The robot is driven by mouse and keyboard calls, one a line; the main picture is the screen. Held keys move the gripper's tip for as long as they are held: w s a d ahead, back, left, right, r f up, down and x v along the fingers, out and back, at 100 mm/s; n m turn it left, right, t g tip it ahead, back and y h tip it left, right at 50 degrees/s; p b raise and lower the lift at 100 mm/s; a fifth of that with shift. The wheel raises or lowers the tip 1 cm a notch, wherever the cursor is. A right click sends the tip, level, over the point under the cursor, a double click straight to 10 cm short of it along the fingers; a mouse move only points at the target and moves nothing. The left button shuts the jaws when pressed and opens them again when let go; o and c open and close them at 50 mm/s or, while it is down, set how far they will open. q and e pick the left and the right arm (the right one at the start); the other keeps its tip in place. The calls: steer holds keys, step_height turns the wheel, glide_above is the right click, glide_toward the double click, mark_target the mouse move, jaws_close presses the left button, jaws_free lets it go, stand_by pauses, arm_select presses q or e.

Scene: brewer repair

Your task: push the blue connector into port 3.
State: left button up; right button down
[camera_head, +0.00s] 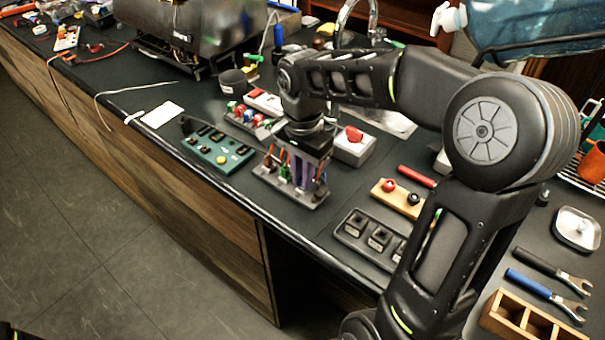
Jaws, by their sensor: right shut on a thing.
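My right gripper (303,165) points down over a dark board (272,185) that has upright orange, green and purple parts. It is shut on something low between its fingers. The gripper body and the upright parts hide what it holds, so I cannot make out the blue connector there for sure. The port numbers are too small to read. A small blue piece (268,123) shows among red, green and white pieces on a dark tray (232,118) behind the board.
A green board with a yellow button (215,150) lies left of the dark board. A white box with a red knob (354,145) stands to the right. A black panel (350,228), a wooden block (398,197) and wrenches (545,290) are nearer. The counter's front edge is close.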

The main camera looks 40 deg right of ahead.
stand_by(0.8)
steer(key=c, duration=1.3)
jaws_free()
steer(key=shift+c, duration=0.2)
step_height(320, 180, up, 8)
steer(key=shift+f+b, duration=0.15)
steer(key=shift+b, duration=0.15)
